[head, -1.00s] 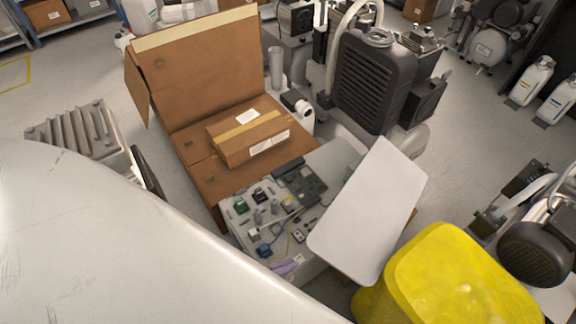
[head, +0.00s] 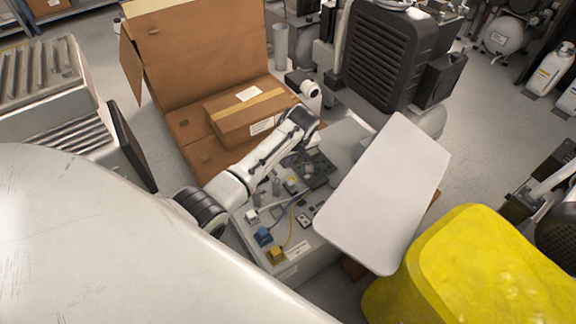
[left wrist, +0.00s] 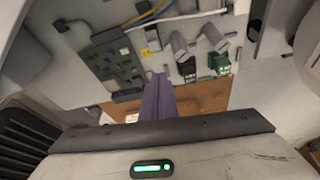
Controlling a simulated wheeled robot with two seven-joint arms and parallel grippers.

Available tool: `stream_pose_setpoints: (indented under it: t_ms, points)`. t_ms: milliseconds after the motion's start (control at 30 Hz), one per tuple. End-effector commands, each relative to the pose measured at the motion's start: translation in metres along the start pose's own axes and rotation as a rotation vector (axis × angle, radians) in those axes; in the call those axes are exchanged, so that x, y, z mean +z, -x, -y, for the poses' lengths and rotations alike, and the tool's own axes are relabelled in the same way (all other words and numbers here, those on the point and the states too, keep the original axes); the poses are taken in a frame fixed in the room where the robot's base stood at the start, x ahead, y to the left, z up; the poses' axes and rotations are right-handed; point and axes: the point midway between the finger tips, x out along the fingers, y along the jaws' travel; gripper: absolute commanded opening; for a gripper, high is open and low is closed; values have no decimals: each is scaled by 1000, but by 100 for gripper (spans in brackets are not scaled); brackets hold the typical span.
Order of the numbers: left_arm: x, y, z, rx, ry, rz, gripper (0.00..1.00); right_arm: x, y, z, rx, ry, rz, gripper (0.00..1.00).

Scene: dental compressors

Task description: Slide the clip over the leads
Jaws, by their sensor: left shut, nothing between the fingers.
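My left arm reaches over an open control panel (head: 295,215) in the head view, its wrist bent down above the panel's far part. In the left wrist view, the purple fingers of my left gripper (left wrist: 158,85) are together and empty, in front of the panel. A green terminal block (left wrist: 219,63) and a dark one (left wrist: 187,68) sit to the right of the fingertips, beside grey cylinders (left wrist: 180,47). Blue, white and yellow leads (left wrist: 150,12) run along the top. I cannot make out which part is the clip. My right gripper is in neither view.
A white flat board (head: 385,190) stands right of the panel, with a yellow bin (head: 460,270) near it. A closed carton (head: 245,115) lies in an open cardboard box (head: 195,60) behind. Blue (head: 263,236) and yellow (head: 275,256) blocks sit on the panel's near side.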

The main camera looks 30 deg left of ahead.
Motion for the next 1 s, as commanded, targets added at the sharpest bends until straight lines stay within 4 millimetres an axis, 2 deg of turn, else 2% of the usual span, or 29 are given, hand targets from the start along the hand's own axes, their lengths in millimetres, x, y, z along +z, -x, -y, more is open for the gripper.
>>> stream_pose_setpoints:
  t_ms: [100, 200, 600, 767, 1000]
  points:
    - [-14, 3, -5, -42, 86, 5, 0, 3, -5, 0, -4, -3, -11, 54]
    - [-19, 7, -6, -59, 118, 7, 0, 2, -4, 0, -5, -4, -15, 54]
    - [-19, 5, -6, -61, 122, 7, 0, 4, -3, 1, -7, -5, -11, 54]
    - [-18, -16, -4, -62, 121, 7, 0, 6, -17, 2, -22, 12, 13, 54]
    - [-17, -67, -1, -62, 121, 7, 0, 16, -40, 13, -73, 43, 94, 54]
